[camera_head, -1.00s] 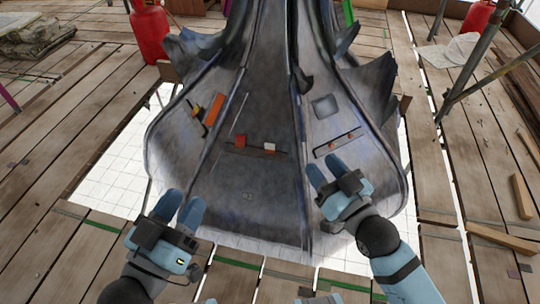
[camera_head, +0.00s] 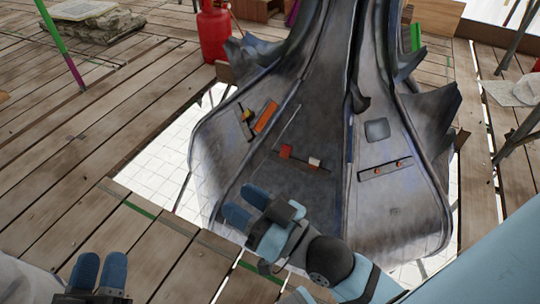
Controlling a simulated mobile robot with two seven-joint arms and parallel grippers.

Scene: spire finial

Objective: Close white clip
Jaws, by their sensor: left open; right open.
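The white clip (camera_head: 314,162) is a small block, white on top with red beneath, on a thin dark strip on the middle panel of the grey spire finial (camera_head: 318,210). A red-orange clip (camera_head: 286,151) sits to its left on the same strip. My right gripper (camera_head: 243,205) is open and empty, with blue fingertips, below and left of both clips in the picture and apart from them. My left gripper (camera_head: 98,268) is open and empty at the bottom left, away from the finial. Whether the white clip is open or shut is too small to tell.
The left panel bears an orange bar (camera_head: 266,116) and a yellow piece (camera_head: 247,114). The right panel has a strip (camera_head: 385,169) with small orange knobs. A red gas cylinder (camera_head: 214,34) stands behind. Wooden planks surround the opening under the finial.

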